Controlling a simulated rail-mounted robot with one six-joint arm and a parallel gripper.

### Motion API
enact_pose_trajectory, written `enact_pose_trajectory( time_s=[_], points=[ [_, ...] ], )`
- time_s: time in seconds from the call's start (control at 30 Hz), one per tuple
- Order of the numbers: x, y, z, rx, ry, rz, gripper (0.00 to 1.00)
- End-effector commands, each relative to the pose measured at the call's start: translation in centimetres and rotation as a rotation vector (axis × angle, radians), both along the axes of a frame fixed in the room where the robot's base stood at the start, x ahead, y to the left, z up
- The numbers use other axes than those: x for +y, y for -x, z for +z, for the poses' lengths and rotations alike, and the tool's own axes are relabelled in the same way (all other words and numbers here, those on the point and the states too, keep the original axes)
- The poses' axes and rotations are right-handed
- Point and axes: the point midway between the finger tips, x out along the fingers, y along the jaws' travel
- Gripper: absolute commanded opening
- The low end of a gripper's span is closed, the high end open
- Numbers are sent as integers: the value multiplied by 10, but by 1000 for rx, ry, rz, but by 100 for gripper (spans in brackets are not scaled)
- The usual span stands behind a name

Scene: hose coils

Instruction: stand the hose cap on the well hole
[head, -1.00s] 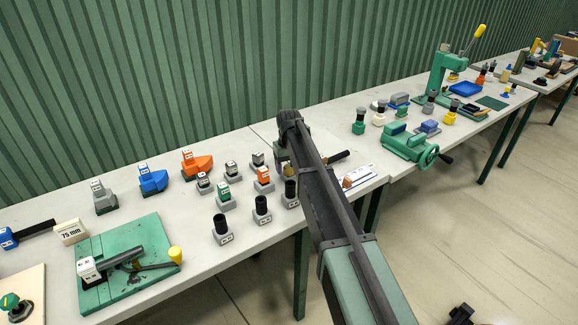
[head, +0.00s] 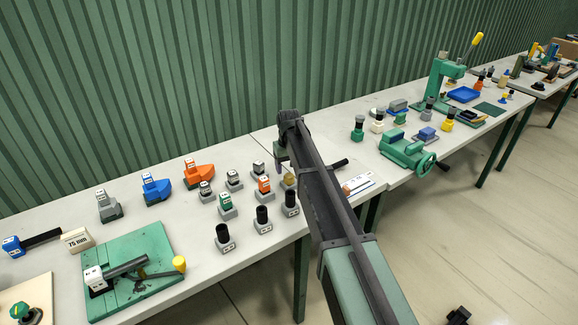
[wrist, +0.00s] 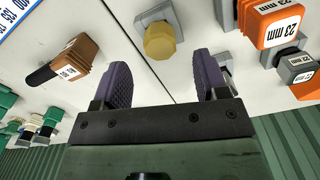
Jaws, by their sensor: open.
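My gripper (wrist: 164,76) is open and empty, with two purple ribbed fingers apart in the wrist view. A yellow six-sided cap (wrist: 159,41) on a grey block lies just beyond the gap between the fingers, not held. In the head view the yellow cap (head: 289,180) stands among the small blocks close to my arm's end, partly hidden by the arm. I cannot tell for sure which piece is the hose cap. The well hole cannot be made out in either view.
An orange block marked 23 mm (wrist: 272,22) stands to the right of the fingers, and a brown piece with a black handle (wrist: 75,57) to the left. Black-topped blocks (head: 262,217) stand along the front edge. A green plate (head: 150,286) lies further left; a green vice (head: 405,150) is right.

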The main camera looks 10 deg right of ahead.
Motion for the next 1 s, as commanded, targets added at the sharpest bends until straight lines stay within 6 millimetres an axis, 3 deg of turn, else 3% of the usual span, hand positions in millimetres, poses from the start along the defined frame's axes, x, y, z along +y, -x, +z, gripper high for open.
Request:
enact_pose_trajectory(
  time_s=[0.6, 1.0],
  points=[
    [0, 0, 27, 0, 0, 0, 67],
    [0, 0, 29, 0, 0, 0, 67]
  ],
)
